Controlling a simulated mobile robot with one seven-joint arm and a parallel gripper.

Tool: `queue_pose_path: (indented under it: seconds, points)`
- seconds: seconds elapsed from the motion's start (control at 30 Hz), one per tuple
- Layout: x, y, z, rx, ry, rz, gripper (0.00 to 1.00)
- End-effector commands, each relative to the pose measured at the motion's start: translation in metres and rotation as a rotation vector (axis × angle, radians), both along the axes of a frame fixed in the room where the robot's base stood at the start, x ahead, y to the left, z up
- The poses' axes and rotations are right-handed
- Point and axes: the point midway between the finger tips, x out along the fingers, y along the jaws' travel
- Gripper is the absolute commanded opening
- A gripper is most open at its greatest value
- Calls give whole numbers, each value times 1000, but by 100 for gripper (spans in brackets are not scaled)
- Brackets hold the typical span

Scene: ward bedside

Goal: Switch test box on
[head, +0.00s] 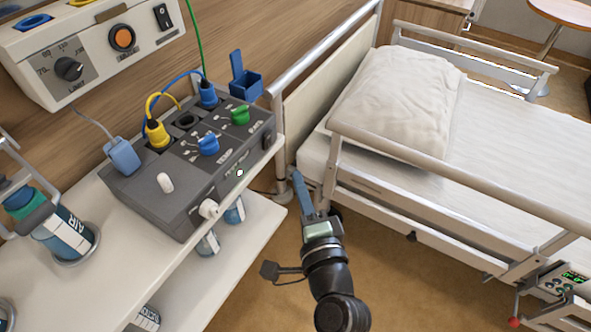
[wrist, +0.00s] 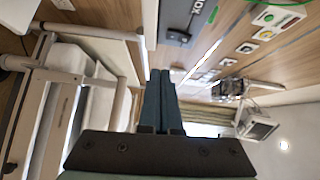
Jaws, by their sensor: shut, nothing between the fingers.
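The test box (head: 140,199) is a dark grey case on the white shelf at left in the head view. Its top carries a yellow plug (head: 157,134), a blue plug (head: 208,94), a blue knob (head: 208,144), a green knob (head: 240,115) and a white lever or knob (head: 165,183). A white round part (head: 208,208) sticks out of its front. Which part is the switch, and its position, I cannot tell. A dark corner of the box (wrist: 180,38) shows in the wrist view. My gripper (head: 297,175) is shut and empty, right of the box and apart from it.
A bed with side rails (head: 430,155) and a pillow (head: 395,100) stands close on the right. A wall unit (head: 95,50) hangs above the shelf (head: 95,240). A bottle labelled AIR (head: 65,232) stands at left. The floor between shelf and bed is narrow.

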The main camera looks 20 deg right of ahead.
Motion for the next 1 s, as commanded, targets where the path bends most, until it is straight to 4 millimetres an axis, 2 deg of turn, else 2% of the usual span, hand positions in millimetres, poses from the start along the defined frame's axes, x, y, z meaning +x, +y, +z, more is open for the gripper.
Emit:
queue_pose_path:
  seconds: [0.03,0.2,0.37,1.0]
  points:
    - [-11,2,-4,0,3,0,0]
    - [-37,5,-5,1,1,0,0]
    - [-52,7,-6,0,1,0,0]
    - [-57,7,-4,0,-1,0,0]
